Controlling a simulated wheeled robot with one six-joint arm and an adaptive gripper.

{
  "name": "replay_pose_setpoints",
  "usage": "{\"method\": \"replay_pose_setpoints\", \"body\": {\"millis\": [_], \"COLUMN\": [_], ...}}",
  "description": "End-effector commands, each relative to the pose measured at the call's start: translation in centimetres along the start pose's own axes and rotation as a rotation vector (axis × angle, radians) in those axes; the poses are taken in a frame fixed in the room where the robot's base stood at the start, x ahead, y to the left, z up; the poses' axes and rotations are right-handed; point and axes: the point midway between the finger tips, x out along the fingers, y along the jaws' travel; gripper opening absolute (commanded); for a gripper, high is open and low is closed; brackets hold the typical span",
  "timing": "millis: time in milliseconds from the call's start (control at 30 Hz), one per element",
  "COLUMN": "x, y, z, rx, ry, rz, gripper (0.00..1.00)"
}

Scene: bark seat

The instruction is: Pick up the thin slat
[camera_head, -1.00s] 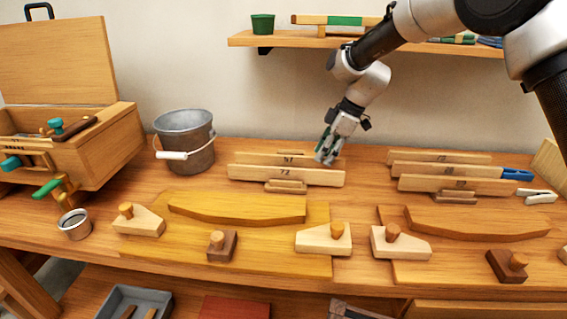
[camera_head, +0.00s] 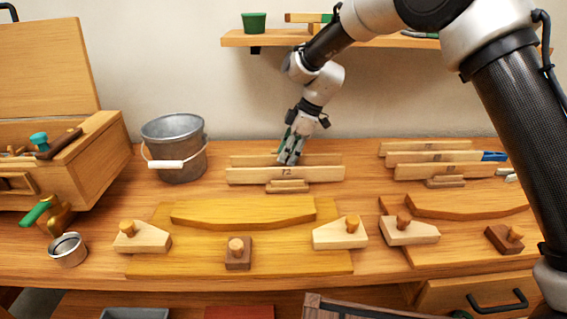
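Pale wooden slats stand on edge in two groups at the back of the bench. In the left group, the front slat (camera_head: 255,175) bears a mark like "72", and a rear slat (camera_head: 248,160) shows above it. In the right group, several slats (camera_head: 430,157) stand one behind another. I cannot tell which one is the thin slat. My gripper (camera_head: 289,160) points down at the middle of the left group, its fingertips just behind or at the front slat's top edge. Contact and finger opening are too small to tell. The fingers partly hide the rear slat.
A metal bucket (camera_head: 174,150) stands left of the slats. A wooden chest (camera_head: 90,160) is at far left, with a small metal cup (camera_head: 68,250) in front. Curved boards and knobbed wooden blocks fill the bench front. A shelf (camera_head: 265,39) hangs above.

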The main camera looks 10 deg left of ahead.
Motion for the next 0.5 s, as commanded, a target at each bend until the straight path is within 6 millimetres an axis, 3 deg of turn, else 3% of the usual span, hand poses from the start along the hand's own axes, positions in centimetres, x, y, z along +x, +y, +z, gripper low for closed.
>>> {"method": "replay_pose_setpoints", "body": {"millis": [500], "x": [0.49], "y": [-0.03], "z": [0.21], "rx": [0.000], "ry": [0.000], "rz": [-0.001], "gripper": [0.34]}}
